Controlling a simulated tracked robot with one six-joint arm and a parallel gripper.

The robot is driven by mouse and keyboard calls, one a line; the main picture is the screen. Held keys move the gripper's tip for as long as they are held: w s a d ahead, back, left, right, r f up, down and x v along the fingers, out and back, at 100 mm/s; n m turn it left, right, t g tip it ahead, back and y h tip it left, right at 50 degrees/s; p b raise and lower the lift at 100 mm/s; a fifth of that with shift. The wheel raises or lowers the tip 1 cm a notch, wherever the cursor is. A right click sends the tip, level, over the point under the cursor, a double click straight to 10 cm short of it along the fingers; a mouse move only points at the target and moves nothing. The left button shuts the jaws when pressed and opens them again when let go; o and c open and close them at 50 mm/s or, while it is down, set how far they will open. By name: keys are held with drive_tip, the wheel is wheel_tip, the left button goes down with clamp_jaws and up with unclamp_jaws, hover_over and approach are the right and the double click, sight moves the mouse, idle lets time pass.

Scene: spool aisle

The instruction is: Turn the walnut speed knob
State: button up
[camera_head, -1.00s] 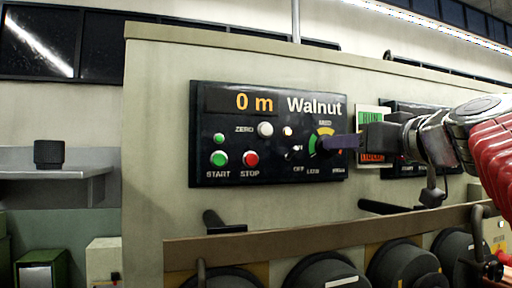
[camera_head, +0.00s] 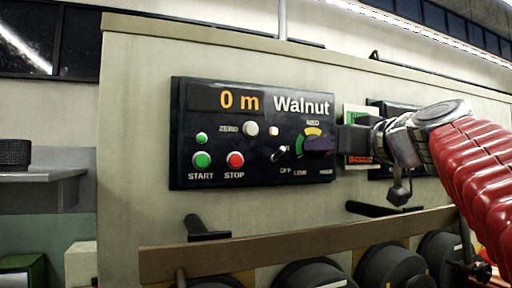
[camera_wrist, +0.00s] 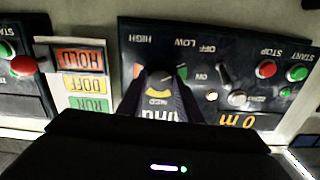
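The Walnut control panel (camera_head: 215,125) is a dark board on the beige wall, with "0 m" and "Walnut" across its top. Its speed dial has a green and yellow arc (camera_head: 313,131) marked LOW, MED and HIGH. My gripper (camera_head: 308,144) is in front of the dial and hides the knob and part of the arc in the head view. In the wrist view the panel is upside down. There my gripper (camera_wrist: 158,86) has its two dark fingers apart, one on each side of the dial's yellow arc (camera_wrist: 159,78). A greyish knob (camera_wrist: 157,67) shows partly between them; contact cannot be told.
An off/on toggle (camera_head: 284,151) is close left of the dial. The START (camera_head: 201,160) and STOP (camera_head: 235,160) buttons are further left. A HOLD/DOFF/RUN sign (camera_wrist: 83,82) and a second panel (camera_wrist: 22,75) are beside it. A brown rail (camera_head: 270,243) runs below.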

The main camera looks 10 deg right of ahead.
drive_tip(key=c, duration=0.4)
drive_tip(key=shift+d, duration=0.1)
drive_tip(key=shift+c, duration=0.3)
